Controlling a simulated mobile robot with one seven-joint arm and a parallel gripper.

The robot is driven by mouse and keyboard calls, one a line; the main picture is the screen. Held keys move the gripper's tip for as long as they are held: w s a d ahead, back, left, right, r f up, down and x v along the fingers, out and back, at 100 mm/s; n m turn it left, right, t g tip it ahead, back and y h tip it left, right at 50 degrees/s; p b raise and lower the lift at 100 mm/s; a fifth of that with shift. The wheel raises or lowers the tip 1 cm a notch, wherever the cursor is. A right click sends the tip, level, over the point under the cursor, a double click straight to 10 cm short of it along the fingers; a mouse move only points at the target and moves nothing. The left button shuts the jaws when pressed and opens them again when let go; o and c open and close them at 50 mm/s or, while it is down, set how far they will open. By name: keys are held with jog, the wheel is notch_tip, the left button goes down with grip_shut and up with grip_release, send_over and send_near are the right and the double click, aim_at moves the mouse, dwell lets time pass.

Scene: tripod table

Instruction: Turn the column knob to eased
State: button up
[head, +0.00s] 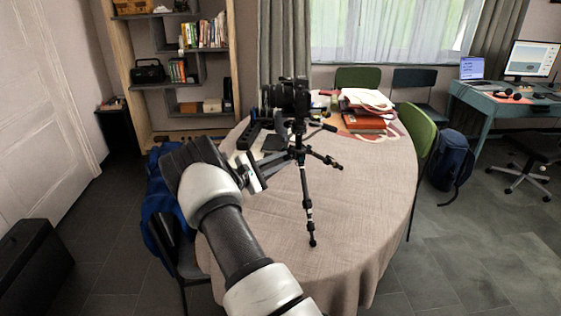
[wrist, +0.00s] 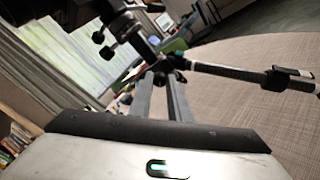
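A small black tripod (head: 302,155) stands on the round table (head: 345,215) with its legs spread and a camera (head: 288,97) on top. In the wrist view, the tripod's column and leg joint (wrist: 150,45) lie just beyond my fingertips, with dark round knobs (wrist: 108,52) at upper left. I cannot tell for certain which one is the column knob, nor its setting. My gripper (head: 264,172) is left of the tripod, pointing toward its leg joint. In the wrist view, its two dark fingers (wrist: 161,78) have a gap between them and hold nothing that I can see.
A tripod leg (wrist: 235,73) stretches right across the wrist view. Red books and papers (head: 366,112) lie at the back of the table. Green chairs (head: 417,130) stand around it, and a blue backpack (head: 450,160) is on the floor. The table's front right is clear.

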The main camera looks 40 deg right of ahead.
grip_shut()
jog(key=n, duration=0.3)
jog(key=n+p, duration=0.1)
jog(key=n, duration=0.4)
jog(key=n+p, duration=0.1)
jog(key=n, duration=0.4)
jog(key=n+p, duration=0.1)
jog(key=n, duration=0.3)
jog(key=shift+n, duration=0.3)
dwell(0.5)
